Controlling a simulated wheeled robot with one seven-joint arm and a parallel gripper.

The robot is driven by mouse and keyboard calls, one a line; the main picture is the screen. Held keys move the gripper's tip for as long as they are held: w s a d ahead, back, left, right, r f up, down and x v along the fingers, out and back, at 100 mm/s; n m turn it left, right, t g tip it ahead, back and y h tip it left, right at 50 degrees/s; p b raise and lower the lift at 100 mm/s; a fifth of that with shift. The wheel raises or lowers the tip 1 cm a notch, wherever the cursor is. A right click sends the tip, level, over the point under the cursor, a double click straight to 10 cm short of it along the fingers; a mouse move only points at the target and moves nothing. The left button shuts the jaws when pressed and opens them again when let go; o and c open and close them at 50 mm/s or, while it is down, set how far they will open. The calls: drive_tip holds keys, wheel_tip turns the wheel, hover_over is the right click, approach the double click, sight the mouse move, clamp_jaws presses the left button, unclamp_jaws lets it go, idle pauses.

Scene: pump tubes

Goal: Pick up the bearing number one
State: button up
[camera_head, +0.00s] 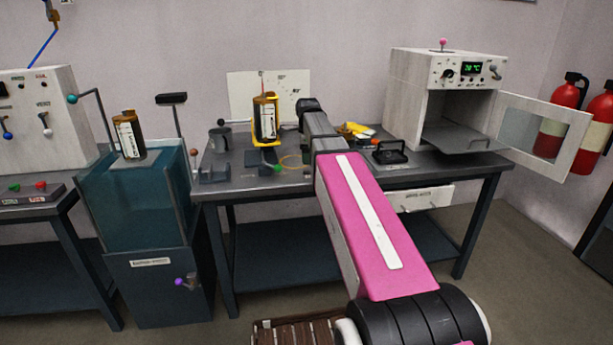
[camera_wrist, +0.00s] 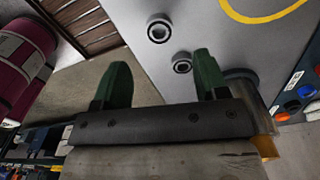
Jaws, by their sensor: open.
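Two small ring-shaped bearings lie on the grey tabletop (camera_wrist: 215,40) in the wrist view. One bearing (camera_wrist: 158,31) is farther from my gripper, and the other bearing (camera_wrist: 182,66) is nearer, in the gap between the fingers. I see no mark that tells which is number one. My gripper (camera_wrist: 161,60) has its two green fingers spread apart with nothing held between them. Its height above the table is hard to judge. In the head view I cannot make out the bearings, and my pink arm hides part of the workbench (camera_head: 240,180).
A labelled cylinder (camera_head: 265,120) stands in a yellow holder on the bench. Another cylinder (camera_head: 128,137) is above a teal tank (camera_head: 135,210). An oven (camera_head: 440,85) has its door (camera_head: 535,135) open at right. Coloured buttons (camera_wrist: 291,105) are close to my right finger.

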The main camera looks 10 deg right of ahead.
sight(307, 173)
drive_tip(key=shift+a+f, duration=0.1)
drive_tip(key=shift+f, duration=3.25)
drive_tip(key=c, duration=1)
